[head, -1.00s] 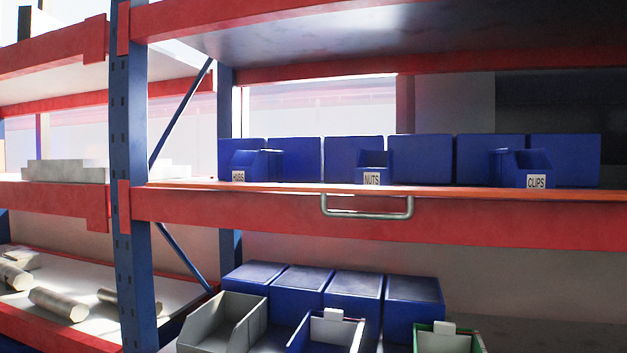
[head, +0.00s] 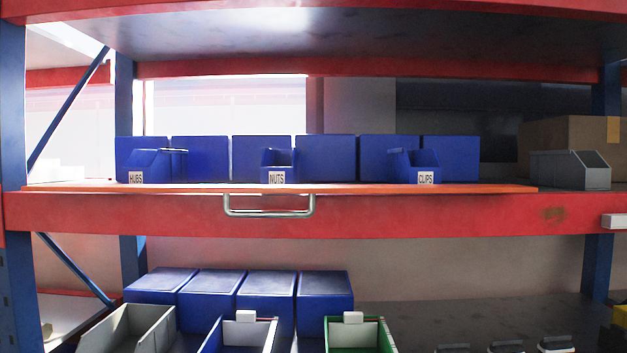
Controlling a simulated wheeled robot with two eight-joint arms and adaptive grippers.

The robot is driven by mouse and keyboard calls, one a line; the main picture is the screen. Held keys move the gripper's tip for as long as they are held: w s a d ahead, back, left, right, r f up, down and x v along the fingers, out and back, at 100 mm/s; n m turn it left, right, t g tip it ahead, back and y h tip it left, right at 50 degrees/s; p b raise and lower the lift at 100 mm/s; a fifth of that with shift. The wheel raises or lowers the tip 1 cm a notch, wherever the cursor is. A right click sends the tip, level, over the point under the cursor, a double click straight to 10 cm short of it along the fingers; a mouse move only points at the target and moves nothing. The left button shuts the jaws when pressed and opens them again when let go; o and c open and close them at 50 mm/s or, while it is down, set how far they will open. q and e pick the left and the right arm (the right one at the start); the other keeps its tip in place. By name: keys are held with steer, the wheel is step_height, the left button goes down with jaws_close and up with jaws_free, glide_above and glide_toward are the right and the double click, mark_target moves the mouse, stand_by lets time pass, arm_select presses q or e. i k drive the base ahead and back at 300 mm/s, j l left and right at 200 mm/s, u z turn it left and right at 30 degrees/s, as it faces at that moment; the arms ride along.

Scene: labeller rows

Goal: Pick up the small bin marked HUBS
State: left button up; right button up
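The small blue bin marked HUBS (head: 158,167) stands upright at the left end of the middle shelf, near its front edge, with its white label facing me. Small blue bins marked NUTS (head: 278,160) and CLIPS (head: 418,160) stand in the same row to its right. Neither of my grippers shows in the head view.
Larger blue boxes (head: 326,158) stand behind the small bins. A metal handle (head: 268,212) sticks out from the orange-edged board's front. A blue upright (head: 13,140) is left of HUBS. A grey bin (head: 570,172) is at right. More bins fill the lower shelf.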

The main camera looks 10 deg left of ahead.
mark_target(166, 166)
steer(key=u, duration=1.35)
